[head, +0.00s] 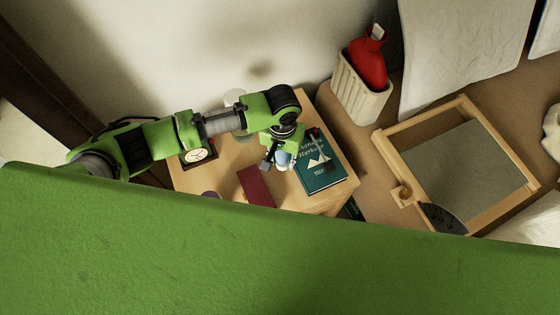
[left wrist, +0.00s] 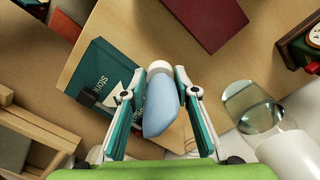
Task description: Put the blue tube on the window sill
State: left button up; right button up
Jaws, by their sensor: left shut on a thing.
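The blue tube (left wrist: 161,104), with a white end, is between the two fingers of my left gripper (left wrist: 162,74) in the left wrist view. The fingers are shut on it. In the head view my left gripper (head: 280,150) is over the wooden table, beside the green book, and the blue tube (head: 283,158) shows only partly under it. I cannot tell from these views how far the tube is above the table top. I cannot make out a window sill in either view. My right gripper is not in view.
The wooden table (head: 222,178) carries a green book (head: 318,172), a dark red book (head: 256,187), a clock (head: 197,155) and a glass (left wrist: 250,106). A beige bin (head: 358,92) holding a red thing (head: 369,62) and a wooden frame (head: 512,150) stand to the right.

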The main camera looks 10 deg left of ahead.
aim_at(280, 163)
pick_arm(q)
jog(key=shift+w+a+f, duration=0.3)
jog(key=shift+w+f, duration=0.15)
jog(key=shift+f, duration=0.15)
jog(key=shift+w+a+f, duration=0.1)
jog(key=shift+w+f, duration=0.05)
jog(key=shift+f, duration=1.6)
jog(key=shift+f+b, duration=0.15)
jog(key=shift+b, duration=0.15)
jog(key=o, duration=0.8)
